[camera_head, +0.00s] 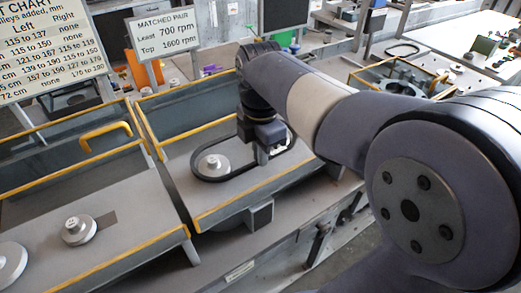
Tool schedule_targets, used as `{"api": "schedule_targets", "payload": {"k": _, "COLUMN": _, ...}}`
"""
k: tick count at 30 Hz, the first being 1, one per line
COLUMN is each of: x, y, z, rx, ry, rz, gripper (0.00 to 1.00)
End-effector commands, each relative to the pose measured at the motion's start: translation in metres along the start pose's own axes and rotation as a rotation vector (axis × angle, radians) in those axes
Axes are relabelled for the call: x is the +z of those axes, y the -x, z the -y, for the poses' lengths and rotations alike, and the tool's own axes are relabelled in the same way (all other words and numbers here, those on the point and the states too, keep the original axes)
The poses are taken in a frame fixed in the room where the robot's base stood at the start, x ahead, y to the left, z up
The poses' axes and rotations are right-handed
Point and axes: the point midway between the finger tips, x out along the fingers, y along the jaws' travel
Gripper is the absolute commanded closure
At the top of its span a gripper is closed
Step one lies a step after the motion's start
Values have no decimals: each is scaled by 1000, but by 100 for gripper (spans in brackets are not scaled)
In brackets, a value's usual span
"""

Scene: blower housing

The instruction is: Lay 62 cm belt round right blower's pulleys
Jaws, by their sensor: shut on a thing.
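The black belt (228,178) is a loop over the grey top of the yellow-edged blower housing (205,212) at the centre. Its left end curves around a small silver pulley (212,163), with a gap between belt and pulley on the left. Its right part passes by my gripper (263,156), which points down and is shut on the belt. The second pulley of this housing is not visible; my gripper and arm cover that area. I cannot tell whether the belt sits in the pulley groove.
The left housing (130,245) carries a small pulley (78,229), a larger disc (10,262) and a yellow handle (106,133). A chart (50,45) and a "matched pair" sign (163,32) stand behind. Another yellow-edged housing (365,82) is at the back right. My arm crosses the right side.

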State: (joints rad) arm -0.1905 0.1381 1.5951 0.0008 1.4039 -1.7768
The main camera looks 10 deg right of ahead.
Motion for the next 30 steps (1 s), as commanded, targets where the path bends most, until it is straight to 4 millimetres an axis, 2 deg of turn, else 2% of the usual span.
{"api": "schedule_targets", "payload": {"k": 30, "x": 0, "y": -10, "z": 0, "rx": 0, "ry": 0, "rz": 0, "gripper": 100}}
